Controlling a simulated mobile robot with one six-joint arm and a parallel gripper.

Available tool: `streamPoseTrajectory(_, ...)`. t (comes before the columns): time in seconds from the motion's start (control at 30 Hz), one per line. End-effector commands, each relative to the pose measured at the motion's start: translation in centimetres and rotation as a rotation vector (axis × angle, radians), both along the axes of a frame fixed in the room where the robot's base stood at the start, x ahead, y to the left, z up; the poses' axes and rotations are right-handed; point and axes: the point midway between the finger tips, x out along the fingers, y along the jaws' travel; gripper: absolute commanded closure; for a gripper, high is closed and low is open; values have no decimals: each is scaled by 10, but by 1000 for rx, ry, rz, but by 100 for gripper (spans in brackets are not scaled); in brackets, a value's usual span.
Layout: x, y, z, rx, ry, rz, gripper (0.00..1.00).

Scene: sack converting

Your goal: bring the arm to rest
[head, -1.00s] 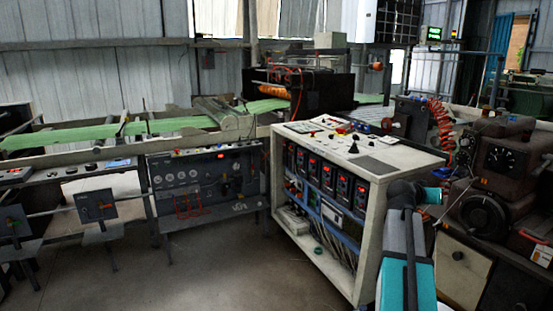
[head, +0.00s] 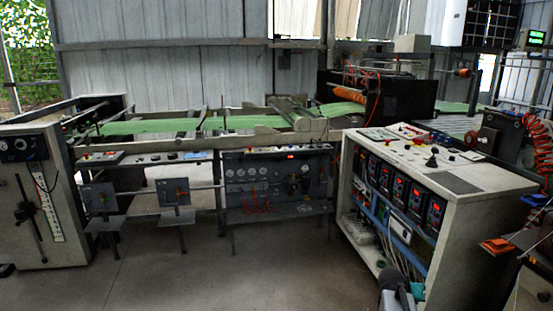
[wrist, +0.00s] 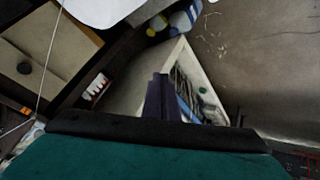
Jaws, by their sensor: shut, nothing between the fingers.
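My gripper (wrist: 160,98) shows in the wrist view as dark fingers closed together, with nothing held between them. The teal and black body of my wrist fills the bottom of that view. In the head view only a small grey and teal part of my arm shows at the bottom edge, right of centre, in front of the control console (head: 462,178). The gripper itself cannot be made out there. In the wrist view the fingers overlap the open-sided console (wrist: 150,75) behind them; the distance to it is hard to tell.
A long machine with a green web (head: 240,122) runs along the back. A gauge panel (head: 280,180) stands left of the console. A grey cabinet (head: 38,190) is at far left. Red coiled hose (head: 538,140) hangs at right. The grey floor (head: 200,265) in front is clear.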

Motion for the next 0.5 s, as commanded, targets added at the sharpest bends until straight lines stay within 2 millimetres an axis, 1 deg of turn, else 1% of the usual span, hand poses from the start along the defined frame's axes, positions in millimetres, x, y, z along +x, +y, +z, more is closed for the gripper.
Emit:
streamPoseTrajectory(0.03,-4,16,-17,19,27,16,100)
streamPoseTrajectory(0.1,-10,34,-38,42,59,34,100)
streamPoseTrajectory(0.27,-28,76,-84,93,135,74,100)
streamPoseTrajectory(0.3,-33,87,-95,107,157,84,100)
streamPoseTrajectory(0.37,-42,102,-111,126,186,99,100)
streamPoseTrajectory(0.5,-66,137,-147,170,259,132,100)
